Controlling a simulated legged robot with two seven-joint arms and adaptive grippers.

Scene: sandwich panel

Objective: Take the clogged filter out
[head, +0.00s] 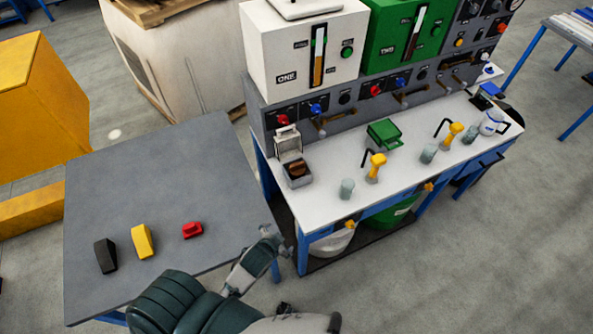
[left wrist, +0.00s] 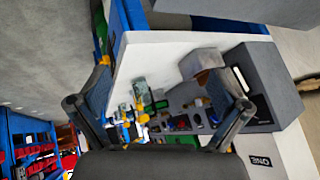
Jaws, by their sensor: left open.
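A small grey filter housing (head: 299,181) stands at the left end of the white bench with its lid (head: 288,141) raised. A brown filter (head: 297,169) sits inside it. My left gripper (head: 272,240) is in front of the bench's left end, below and apart from the housing. The left wrist view shows its two fingers (left wrist: 165,92) spread wide with nothing between them. My right gripper is not seen.
A grey table (head: 170,180) at the left holds a black block (head: 105,256), a yellow block (head: 142,241) and a red piece (head: 192,230). A green box (head: 383,135), yellow-handled taps (head: 376,168) and grey cups (head: 347,188) stand on the bench (head: 325,200).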

